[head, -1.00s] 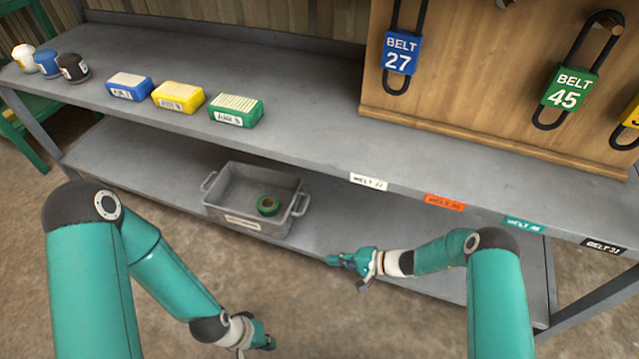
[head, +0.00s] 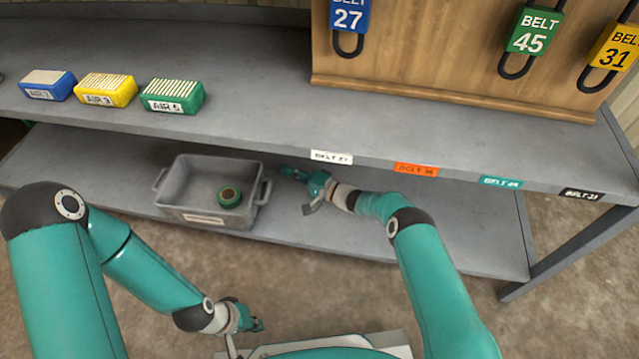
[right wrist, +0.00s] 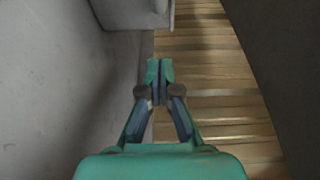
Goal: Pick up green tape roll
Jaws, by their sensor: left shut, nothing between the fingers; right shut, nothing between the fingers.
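The green tape roll (head: 229,196) lies inside a grey bin (head: 188,214), near its right end. The bin stands on the lower shelf of the workbench. My right gripper (head: 288,172) is shut and empty, just right of the bin's back right corner and apart from the roll. In the right wrist view the gripper (right wrist: 158,72) has its fingers together, with a grey piece that looks like the bin (right wrist: 132,12) ahead; the roll does not show there. My left gripper (head: 260,325) is shut and empty, low in front of the shelf.
The lower shelf (head: 400,238) is clear right of the bin. The upper shelf (head: 250,115) overhangs it, carrying blue (head: 48,85), yellow (head: 106,90) and green (head: 172,97) filter blocks. A wooden board (head: 430,60) with belt tags stands on top.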

